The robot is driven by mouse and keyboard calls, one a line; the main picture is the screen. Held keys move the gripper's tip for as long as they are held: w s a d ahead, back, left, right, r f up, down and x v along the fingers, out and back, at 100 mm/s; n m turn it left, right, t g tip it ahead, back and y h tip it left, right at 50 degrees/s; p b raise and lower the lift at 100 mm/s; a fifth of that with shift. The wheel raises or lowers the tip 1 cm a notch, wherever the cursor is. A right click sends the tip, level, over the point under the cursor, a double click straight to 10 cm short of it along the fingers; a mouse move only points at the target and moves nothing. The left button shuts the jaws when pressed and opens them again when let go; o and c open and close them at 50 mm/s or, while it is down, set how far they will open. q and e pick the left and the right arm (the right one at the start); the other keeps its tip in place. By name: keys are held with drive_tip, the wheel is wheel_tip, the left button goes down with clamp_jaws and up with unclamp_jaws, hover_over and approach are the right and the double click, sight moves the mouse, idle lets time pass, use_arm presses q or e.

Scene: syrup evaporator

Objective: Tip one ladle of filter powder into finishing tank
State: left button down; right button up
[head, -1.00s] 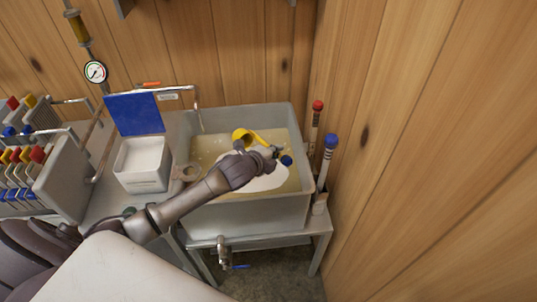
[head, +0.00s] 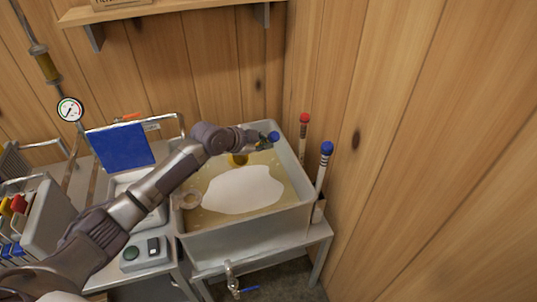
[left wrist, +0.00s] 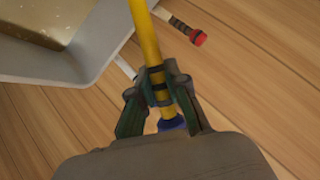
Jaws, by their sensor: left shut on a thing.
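My left gripper (head: 262,142) is shut on the yellow handle of the ladle (left wrist: 146,35), near its blue end (head: 274,137). It is above the back right part of the finishing tank (head: 240,236), a grey open tub of amber liquid. The yellow ladle bowl (head: 237,160) shows just below my wrist, over the liquid, partly hidden; I cannot tell whether it holds anything. A broad white patch of powder (head: 240,190) lies on the liquid. The powder bin (head: 118,182), with its raised blue lid (head: 121,146), is left of the tank, largely behind my arm. My right gripper is not in view.
A red-capped stick (head: 304,125) and a blue-capped stick (head: 325,160) stand at the tank's right side, close to the wooden wall. A tap (head: 231,280) sticks out below the tank's front. A shelf (head: 160,8) hangs on the back wall.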

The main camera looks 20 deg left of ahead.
use_arm(q)
drive_tip(key=a+r+h+b, duration=0.1)
drive_tip(key=w+a+r+n+b, duration=0.1)
drive_tip(key=b, duration=0.1)
drive_tip(key=shift+a+n+h, duration=0.25)
drive_tip(key=shift+n+h, duration=0.05)
drive_tip(key=shift+h, duration=0.1)
drive_tip(key=w+a+r+n+g+h+b, duration=0.1)
drive_tip(key=w+a+r+n+h+b, duration=0.1)
drive_tip(key=a+r+n+h+b, duration=0.1)
drive_tip(key=shift+a+r+b, duration=0.45)
drive_tip(key=shift+r+b, duration=0.2)
drive_tip(key=shift+b, duration=0.15)
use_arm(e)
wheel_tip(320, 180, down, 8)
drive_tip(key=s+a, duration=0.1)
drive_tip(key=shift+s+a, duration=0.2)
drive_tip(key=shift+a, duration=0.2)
